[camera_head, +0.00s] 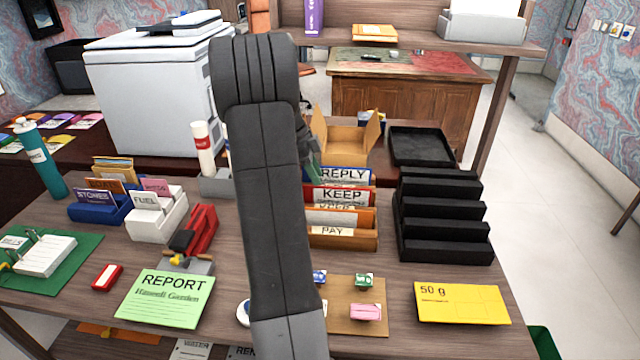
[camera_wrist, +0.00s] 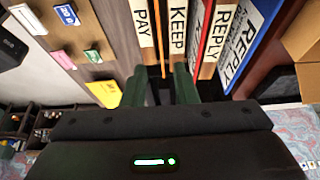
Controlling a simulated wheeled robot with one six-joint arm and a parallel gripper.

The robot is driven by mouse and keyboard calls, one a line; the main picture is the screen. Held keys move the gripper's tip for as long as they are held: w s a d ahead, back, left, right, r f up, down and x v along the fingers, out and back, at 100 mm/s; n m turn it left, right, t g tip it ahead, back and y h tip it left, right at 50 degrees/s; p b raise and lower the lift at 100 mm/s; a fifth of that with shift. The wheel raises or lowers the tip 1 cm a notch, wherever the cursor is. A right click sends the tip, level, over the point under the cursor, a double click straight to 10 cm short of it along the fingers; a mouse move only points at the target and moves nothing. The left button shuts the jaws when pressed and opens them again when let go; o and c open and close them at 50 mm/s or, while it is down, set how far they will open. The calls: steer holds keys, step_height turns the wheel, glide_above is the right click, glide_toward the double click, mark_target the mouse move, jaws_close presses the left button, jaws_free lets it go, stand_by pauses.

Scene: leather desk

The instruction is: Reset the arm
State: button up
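My arm (camera_head: 270,190) rises through the middle of the head view and hides most of my gripper there. In the wrist view my gripper (camera_wrist: 159,78) shows two dark green fingers standing apart, with nothing clearly held between them. Past the fingertips are the upright labelled cards of the file rack: PAY (camera_wrist: 142,22), KEEP (camera_wrist: 178,25) and REPLY (camera_wrist: 222,35). I cannot tell whether the fingers touch the rack. In the head view the same rack (camera_head: 345,240) stands right beside my arm.
A yellow 50 g envelope (camera_head: 460,302) lies at the front right. A green REPORT sheet (camera_head: 163,300) and a red stapler (camera_head: 200,230) are left of my arm.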

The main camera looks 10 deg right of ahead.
stand_by(0.4)
steer(key=x, duration=1.2)
steer(key=shift+a+f, duration=0.1)
steer(key=shift+f, duration=0.25)
steer(key=shift+r, duration=2.25)
